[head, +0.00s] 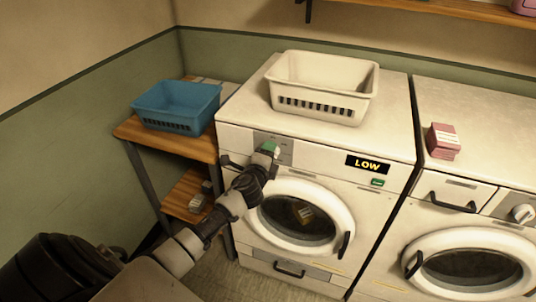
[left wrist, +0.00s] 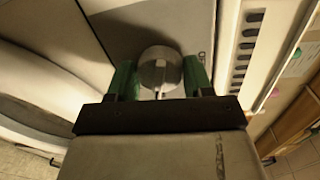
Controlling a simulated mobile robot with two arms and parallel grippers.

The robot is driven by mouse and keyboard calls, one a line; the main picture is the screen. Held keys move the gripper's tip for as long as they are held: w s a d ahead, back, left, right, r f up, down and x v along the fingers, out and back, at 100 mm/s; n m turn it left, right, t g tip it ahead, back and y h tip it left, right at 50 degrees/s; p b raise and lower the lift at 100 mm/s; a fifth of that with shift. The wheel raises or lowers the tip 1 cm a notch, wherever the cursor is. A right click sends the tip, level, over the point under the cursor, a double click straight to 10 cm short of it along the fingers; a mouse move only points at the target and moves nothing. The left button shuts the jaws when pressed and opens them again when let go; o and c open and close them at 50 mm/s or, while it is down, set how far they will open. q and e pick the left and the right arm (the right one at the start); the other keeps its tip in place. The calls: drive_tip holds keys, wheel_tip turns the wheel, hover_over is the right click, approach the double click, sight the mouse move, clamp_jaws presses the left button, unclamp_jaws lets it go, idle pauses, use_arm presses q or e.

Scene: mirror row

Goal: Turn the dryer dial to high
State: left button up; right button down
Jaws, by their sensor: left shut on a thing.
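The dryer (head: 230,131) is the white front-loading machine in the middle of the head view. Its display (head: 367,164) reads LOW in yellow on black. The round grey dial (left wrist: 160,68) shows in the left wrist view, between the two green fingers of my left gripper (left wrist: 160,78). My left gripper is shut on the dial. In the head view my left gripper (head: 268,149) is at the dark panel on the upper left of the dryer front and hides the dial. My right gripper is not in view.
A white basket (head: 322,76) stands on the dryer. A blue basket (head: 177,103) is on a wooden shelf unit (head: 127,129) to the left. A second machine (head: 482,115) with a pink box (head: 443,139) on top is at the right. A green button (head: 377,183) sits below the display.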

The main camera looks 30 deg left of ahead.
use_arm(q)
drive_tip(key=m, duration=0.3)
drive_tip(key=shift+m, duration=0.3)
drive_tip(key=shift+d+m+y+p, duration=0.15)
drive_tip(key=shift+m+y+p, duration=0.35)
drive_tip(key=shift+m, duration=1.6)
drive_tip(key=o, duration=0.9)
drive_tip(key=b+v, duration=0.1)
drive_tip(key=v, duration=0.9)
drive_tip(key=shift+s+d, duration=0.1)
drive_tip(key=shift+s, duration=0.3)
drive_tip(key=shift+f, duration=0.1)
